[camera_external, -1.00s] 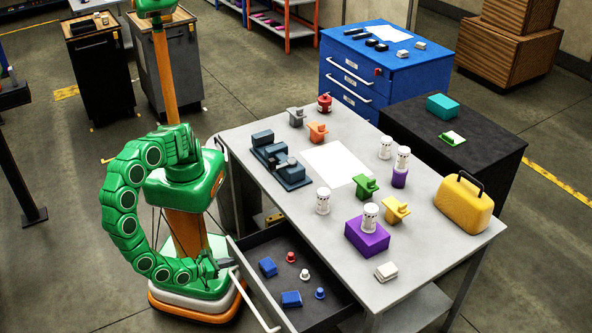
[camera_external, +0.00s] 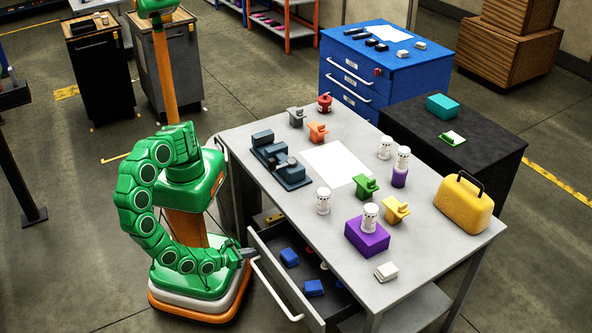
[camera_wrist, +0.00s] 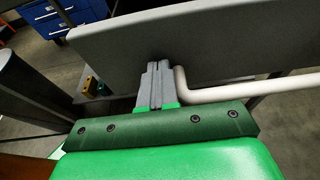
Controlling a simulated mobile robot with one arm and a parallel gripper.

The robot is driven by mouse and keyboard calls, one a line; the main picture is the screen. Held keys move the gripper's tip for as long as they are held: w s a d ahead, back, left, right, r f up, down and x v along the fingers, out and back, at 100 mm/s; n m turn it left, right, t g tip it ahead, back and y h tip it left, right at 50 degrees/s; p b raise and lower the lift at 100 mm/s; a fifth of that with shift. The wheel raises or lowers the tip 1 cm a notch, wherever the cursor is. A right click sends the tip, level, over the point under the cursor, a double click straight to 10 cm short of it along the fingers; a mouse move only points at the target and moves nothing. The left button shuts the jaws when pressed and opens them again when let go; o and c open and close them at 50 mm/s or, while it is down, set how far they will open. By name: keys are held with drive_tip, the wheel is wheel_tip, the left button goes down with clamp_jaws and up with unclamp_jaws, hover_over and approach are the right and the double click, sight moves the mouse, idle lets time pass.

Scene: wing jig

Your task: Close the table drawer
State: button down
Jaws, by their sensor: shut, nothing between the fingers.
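The table drawer (camera_external: 283,266) is partly open under the grey table (camera_external: 415,270). Blue blocks (camera_external: 289,257) lie inside it, and small round pieces are partly hidden by the tabletop. A white bar handle (camera_external: 274,291) runs along the drawer front. My gripper (camera_external: 249,254) is at the left end of the drawer front, near the handle's end. In the wrist view my gripper (camera_wrist: 157,80) is shut and empty, its fingertips at the grey drawer front (camera_wrist: 225,45), just left of the bent end of the white handle (camera_wrist: 240,91).
The tabletop holds a dark vise-like block (camera_external: 280,165), a white sheet (camera_external: 337,163), white bottles, a purple box (camera_external: 366,237) and a yellow case (camera_external: 464,202). A blue cabinet (camera_external: 420,82) and a black cabinet (camera_external: 490,150) stand behind. Floor is open at the front left.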

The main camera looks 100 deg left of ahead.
sight(258, 243)
drive_tip(key=w+a, duration=1.2)
drive_tip(key=shift+w+a+r, duration=0.15)
drive_tip(key=shift+w+a, duration=0.15)
drive_tip(key=shift+a, duration=0.1)
drive_tip(key=shift+r, duration=0.1)
drive_tip(key=shift+s+d+f, duration=0.2)
drive_tip(key=shift+s+d, duration=1.35)
drive_tip(key=shift+d, duration=0.25)
drive_tip(key=shift+v, duration=5.05)
